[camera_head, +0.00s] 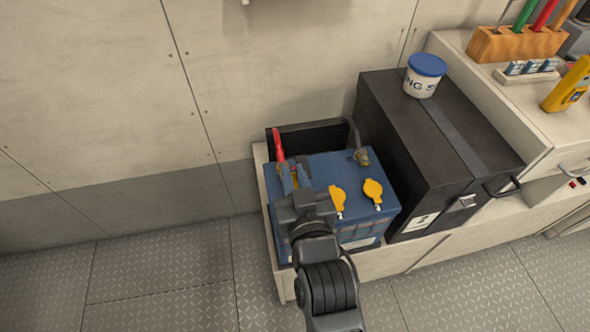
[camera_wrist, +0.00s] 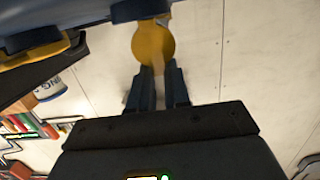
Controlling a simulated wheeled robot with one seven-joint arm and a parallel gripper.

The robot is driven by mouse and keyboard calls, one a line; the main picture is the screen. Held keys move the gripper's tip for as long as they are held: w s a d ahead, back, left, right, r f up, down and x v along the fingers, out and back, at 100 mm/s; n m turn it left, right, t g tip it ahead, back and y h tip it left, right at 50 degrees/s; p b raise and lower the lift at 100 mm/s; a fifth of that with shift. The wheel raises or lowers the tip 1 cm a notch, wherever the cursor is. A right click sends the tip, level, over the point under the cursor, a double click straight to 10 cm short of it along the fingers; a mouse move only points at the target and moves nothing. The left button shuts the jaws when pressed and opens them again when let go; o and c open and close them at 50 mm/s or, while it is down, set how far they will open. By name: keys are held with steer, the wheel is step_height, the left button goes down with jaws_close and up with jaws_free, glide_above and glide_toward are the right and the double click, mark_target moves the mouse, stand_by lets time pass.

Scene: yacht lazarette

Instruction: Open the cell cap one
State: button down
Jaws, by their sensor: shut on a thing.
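A blue battery (camera_head: 325,168) sits in a low bay, with yellow cell caps on its top. Two flap-like caps, the middle cap (camera_head: 338,197) and the right cap (camera_head: 373,189), show clear of my arm. My gripper (camera_head: 292,182) is over the left part of the battery, shut on the leftmost yellow cap, which it mostly hides in the head view. In the wrist view, the round yellow cap (camera_wrist: 153,42) lies at the tips of my gripper (camera_wrist: 158,88), close to the blue battery (camera_wrist: 140,9). No number shows on the caps.
A red piece (camera_head: 278,146) stands at the battery's left back, beside my gripper. A metal terminal (camera_head: 361,156) rises at its right back. A large black box (camera_head: 430,145) with a blue-lidded tub (camera_head: 425,77) stands close on the right. The floor at left is clear.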

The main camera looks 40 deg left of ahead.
steer(key=shift+w+a+r+g+h+p, duration=0.15)
steer(key=shift+g+h+p, duration=0.3)
steer(key=shift+p, duration=0.4)
steer(key=shift+a+f+p, duration=0.1)
steer(key=shift+f+p, duration=0.25)
steer(key=c, duration=1.1)
jaws_free()
steer(key=shift+v, duration=3.9)
steer(key=shift+r, duration=0.15)
